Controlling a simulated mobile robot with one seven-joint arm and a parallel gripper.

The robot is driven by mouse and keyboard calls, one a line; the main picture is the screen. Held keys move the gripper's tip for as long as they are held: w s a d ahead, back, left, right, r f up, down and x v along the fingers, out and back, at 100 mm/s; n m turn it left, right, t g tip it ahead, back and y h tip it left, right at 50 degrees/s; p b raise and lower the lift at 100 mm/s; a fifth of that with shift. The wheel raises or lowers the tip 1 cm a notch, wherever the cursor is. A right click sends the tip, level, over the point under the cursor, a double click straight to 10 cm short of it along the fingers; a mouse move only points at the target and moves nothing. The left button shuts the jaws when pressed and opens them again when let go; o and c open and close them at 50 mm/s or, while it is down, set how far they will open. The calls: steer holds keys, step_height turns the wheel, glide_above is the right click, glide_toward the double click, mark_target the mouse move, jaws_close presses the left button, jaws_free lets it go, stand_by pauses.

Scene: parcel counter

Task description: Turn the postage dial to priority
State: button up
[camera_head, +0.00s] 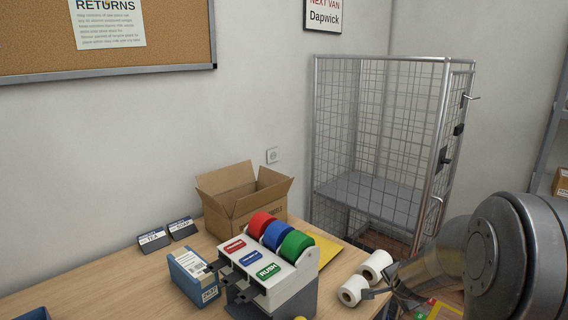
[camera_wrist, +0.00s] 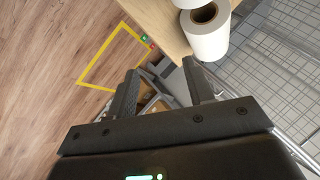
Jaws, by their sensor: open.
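I cannot make out a postage dial or a priority mark in either view. My gripper (camera_wrist: 162,78) is open and empty in the wrist view, its two dark fingers apart above the floor beside the counter edge. In the head view my gripper (camera_head: 374,294) is partly seen at the lower right, close to the white paper rolls. A label dispenser (camera_head: 307,272) with red, blue and green rolls stands on the counter. Its green label reads RUSH; the red and blue labels are too small to read.
White paper rolls (camera_head: 353,290) lie at the right end of the counter (camera_head: 100,280). An open cardboard box (camera_head: 240,210) stands behind the dispenser, and a blue box (camera_head: 190,278) left of it. A wire cage trolley (camera_head: 385,190) stands beyond. The counter's left front is mostly clear.

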steer(key=s+a+r+n+y, duration=0.1)
steer(key=s+a+r+n, duration=0.35)
steer(key=a+r, duration=0.2)
steer(key=s+a+r+n, duration=0.2)
steer(key=s+r+n, duration=0.1)
steer(key=s, duration=0.4)
steer(key=s+a+r+n+g, duration=0.1)
steer(key=s+a+r+n, duration=0.2)
steer(key=s, duration=0.5)
steer(key=s+a+r+n+g+y, duration=0.1)
steer(key=s+a+r+n, duration=0.2)
steer(key=s, duration=0.5)
steer(key=shift+s+a, duration=0.2)
steer(key=shift+s, duration=0.05)
steer(key=shift+c, duration=0.5)
stand_by(0.4)
